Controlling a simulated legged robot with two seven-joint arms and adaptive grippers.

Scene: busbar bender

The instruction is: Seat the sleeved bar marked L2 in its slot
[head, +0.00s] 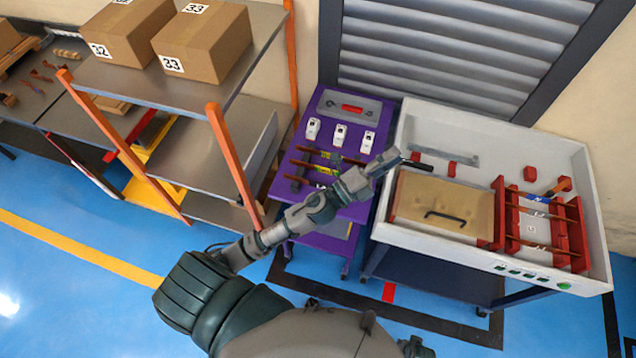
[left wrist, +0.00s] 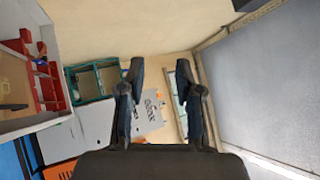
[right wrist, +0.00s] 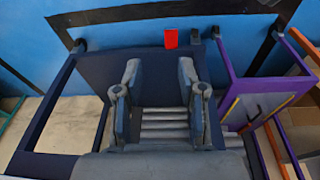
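Copper-brown bars with coloured sleeves (head: 318,168) lie across the purple cart (head: 352,106); their marks are too small to read. The red slot rack (head: 503,215) stands at the right of the white tray table, with brown bars across it and small white labels. A bar with a blue sleeve (head: 541,198) shows at its upper side. My right gripper (right wrist: 158,85) is open and empty, facing down past the table's dark frame.
The white tray table (head: 418,238) holds a wooden board with a black handle (head: 445,216) left of the rack. Small red blocks (head: 530,174) lie behind. A shelf (head: 180,85) with cardboard boxes (head: 203,40) stands left. White clips (head: 341,135) sit on the cart.

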